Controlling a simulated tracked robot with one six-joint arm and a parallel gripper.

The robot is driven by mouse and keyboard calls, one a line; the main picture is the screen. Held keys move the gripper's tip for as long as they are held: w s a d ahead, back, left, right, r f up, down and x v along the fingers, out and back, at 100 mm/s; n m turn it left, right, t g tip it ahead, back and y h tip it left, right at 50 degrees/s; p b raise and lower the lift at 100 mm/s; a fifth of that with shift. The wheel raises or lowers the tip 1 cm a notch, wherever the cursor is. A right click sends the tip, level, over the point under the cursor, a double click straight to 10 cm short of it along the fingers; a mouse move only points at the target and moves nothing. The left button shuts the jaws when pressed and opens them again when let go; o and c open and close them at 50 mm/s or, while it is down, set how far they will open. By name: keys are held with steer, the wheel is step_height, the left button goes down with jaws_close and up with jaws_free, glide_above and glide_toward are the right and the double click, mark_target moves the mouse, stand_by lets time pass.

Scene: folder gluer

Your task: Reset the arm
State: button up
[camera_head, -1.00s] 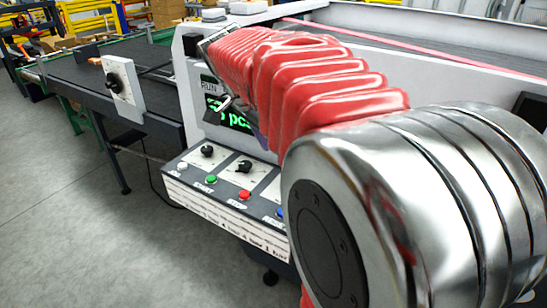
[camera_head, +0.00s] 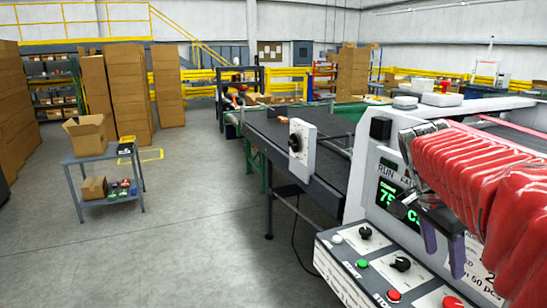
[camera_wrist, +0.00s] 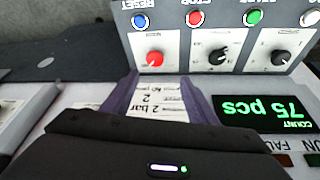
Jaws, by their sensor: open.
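My arm, in a red ribbed sleeve, reaches in from the right edge of the head view. My gripper (camera_head: 443,243) hangs in front of the machine's display panel, its two purple fingers apart with nothing between them. In the wrist view my gripper (camera_wrist: 162,105) is open over a white printed label (camera_wrist: 160,102). That view shows the control panel (camera_wrist: 225,45) upside down, with blue, red, green and white buttons and several knobs, one red. The green-lit display (camera_wrist: 262,112) reads 75 pcs. My arm hides part of the panel in the head view.
A conveyor (camera_head: 318,135) runs back from the machine, with a knob box (camera_head: 301,150) on its side. A blue cart (camera_head: 98,160) with a carton stands left, near stacked cartons (camera_head: 116,92). Grey floor (camera_head: 205,215) between cart and machine is clear.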

steer(key=s+a+f+n+t+y, duration=0.1)
steer(key=s+a+f+n+t, duration=0.1)
steer(key=a, duration=0.5)
steer(key=s+a+f+n+t+y, duration=0.1)
steer(key=s+a+f+n, duration=0.3)
steer(key=n, duration=0.5)
steer(key=s+a+f+n+t+y, duration=0.2)
steer(key=s+a+n, duration=0.3)
steer(key=a, duration=0.5)
steer(key=shift+s+a+f+n+t, duration=0.35)
steer(key=shift+s+f, duration=0.15)
steer(key=shift+s, duration=0.15)
steer(key=shift+c, duration=0.3)
